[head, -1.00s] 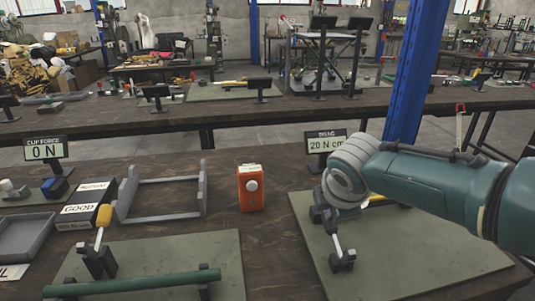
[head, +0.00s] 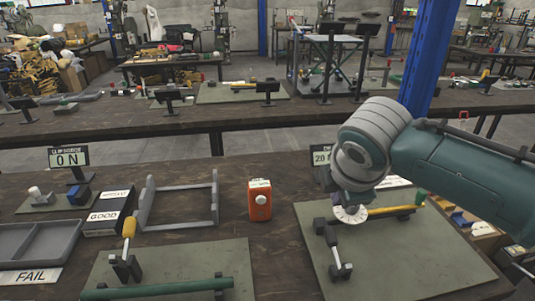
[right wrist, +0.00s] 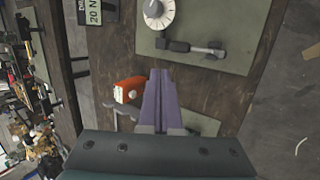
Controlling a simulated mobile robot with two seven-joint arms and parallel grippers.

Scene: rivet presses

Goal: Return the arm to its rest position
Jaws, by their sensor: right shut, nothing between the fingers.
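My right arm (head: 450,165) comes in from the right in the head view, with its grey wrist (head: 370,135) above the right-hand green mat (head: 400,265). The fingertips are hard to make out there. In the right wrist view my right gripper (right wrist: 159,78) shows two purple fingers pressed together, with nothing held. A white dial (head: 350,215) shows just below the wrist, and also in the right wrist view (right wrist: 158,12). My left gripper is not in view.
An orange box with a white knob (head: 260,203) stands on the bench between the grey frame (head: 180,224) and the right mat. A green bar (head: 150,289) lies across the left mat. A drag display is partly hidden behind my wrist. A blue post (head: 425,60) rises behind my arm.

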